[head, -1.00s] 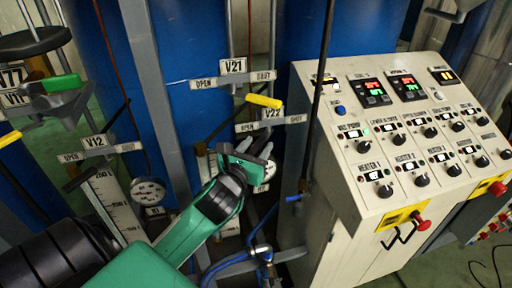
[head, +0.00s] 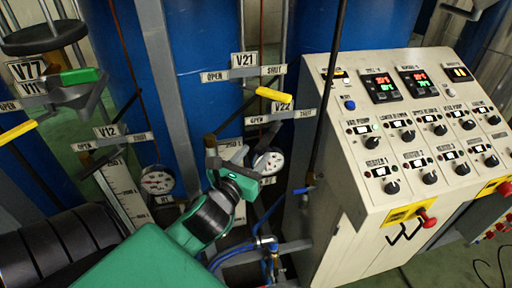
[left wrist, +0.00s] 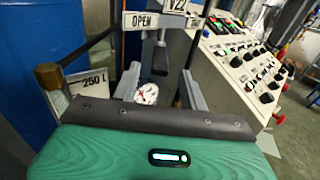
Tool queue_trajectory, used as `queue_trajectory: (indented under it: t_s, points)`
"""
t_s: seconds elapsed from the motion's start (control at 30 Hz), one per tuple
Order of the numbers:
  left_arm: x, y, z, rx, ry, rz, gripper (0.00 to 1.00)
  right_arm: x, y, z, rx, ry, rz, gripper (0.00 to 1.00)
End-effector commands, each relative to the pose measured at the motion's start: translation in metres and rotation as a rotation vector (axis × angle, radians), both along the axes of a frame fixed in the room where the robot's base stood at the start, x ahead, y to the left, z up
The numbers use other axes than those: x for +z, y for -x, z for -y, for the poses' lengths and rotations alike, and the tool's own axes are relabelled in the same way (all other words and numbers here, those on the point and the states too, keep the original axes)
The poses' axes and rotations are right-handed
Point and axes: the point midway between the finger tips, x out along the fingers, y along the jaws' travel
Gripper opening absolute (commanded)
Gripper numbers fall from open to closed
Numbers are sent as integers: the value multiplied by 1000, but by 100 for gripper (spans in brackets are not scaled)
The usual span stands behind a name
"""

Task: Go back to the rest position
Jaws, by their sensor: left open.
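My left gripper (head: 238,160) is at the end of my green and black arm, which comes in from the lower left in the head view. It is open, with nothing seen between its fingers, below the V22 valve's yellow handle (head: 273,94) and apart from it. In the left wrist view the fingers (left wrist: 120,85) stand apart on either side of a round gauge (left wrist: 146,93) farther back. The V22 label (head: 281,106) is above the gripper. My right gripper is not in view.
The control panel (head: 345,150), with knobs and red and green displays, stands on the right. Blue tanks (head: 215,110) and grey posts are behind. A gauge (head: 157,180) is left of my gripper. The V12 label (head: 106,131) and a green handle (head: 80,77) are at left.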

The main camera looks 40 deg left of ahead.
Motion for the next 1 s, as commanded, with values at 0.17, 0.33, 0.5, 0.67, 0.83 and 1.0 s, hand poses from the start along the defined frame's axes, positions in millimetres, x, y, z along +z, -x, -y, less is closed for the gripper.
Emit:
queue_trajectory:
  t_s: [0.17,0.33,0.5,0.67,0.83,1.0]
  points:
    - [0,3,1,-1,0,-1,44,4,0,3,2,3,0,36]
    - [-1,3,1,-1,0,0,44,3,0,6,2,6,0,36]
    - [-1,3,1,-1,0,0,44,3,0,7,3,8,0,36]
    - [-1,3,1,-1,-1,0,44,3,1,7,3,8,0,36]
    - [8,4,3,-7,-67,43,44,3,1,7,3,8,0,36]
    - [37,11,21,-36,-325,193,44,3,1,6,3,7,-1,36]
